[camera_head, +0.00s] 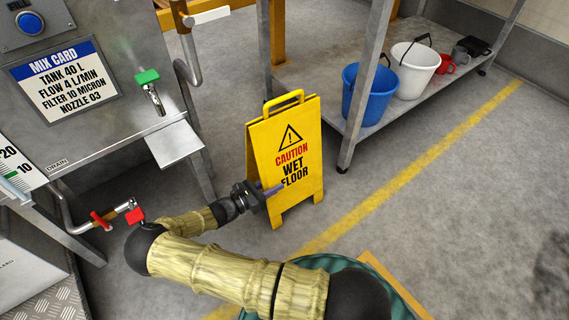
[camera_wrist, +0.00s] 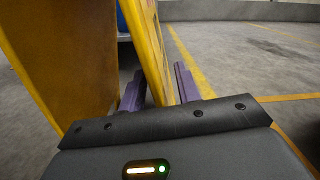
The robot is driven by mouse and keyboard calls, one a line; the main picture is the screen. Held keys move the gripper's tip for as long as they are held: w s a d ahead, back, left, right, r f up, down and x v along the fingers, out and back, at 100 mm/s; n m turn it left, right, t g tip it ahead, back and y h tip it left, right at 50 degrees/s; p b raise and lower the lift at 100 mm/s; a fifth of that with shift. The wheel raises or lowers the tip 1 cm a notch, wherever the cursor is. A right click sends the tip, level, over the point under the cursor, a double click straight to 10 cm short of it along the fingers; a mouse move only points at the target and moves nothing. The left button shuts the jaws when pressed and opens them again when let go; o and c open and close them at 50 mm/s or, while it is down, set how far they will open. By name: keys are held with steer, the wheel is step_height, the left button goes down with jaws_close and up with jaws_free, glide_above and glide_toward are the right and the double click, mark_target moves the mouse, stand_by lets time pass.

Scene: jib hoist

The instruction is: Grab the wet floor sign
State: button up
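The yellow wet floor sign (camera_head: 285,150) stands upright on the grey floor, its two panels spread and a handle loop on top. Its front panel reads "CAUTION WET FLOOR". In the wrist view, the sign (camera_wrist: 151,50) shows as two panels, one broad at left and one seen nearly edge-on. The edge-on panel reaches between the two purple-grey fingers of my gripper (camera_wrist: 159,88). The fingers look apart, with a small gap beside the panel. Contact is hard to tell.
A metal shelf (camera_head: 425,88) behind the sign holds a blue bucket (camera_head: 369,97), a white bucket (camera_head: 413,70) and red mugs (camera_head: 446,64). Its leg (camera_head: 362,90) stands close to the sign. A steel machine (camera_head: 90,120) with valves is at left. Floor at right is clear.

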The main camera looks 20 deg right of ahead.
steer(key=shift+x, duration=1)
steer(key=shift+r, duration=0.1)
jaws_close()
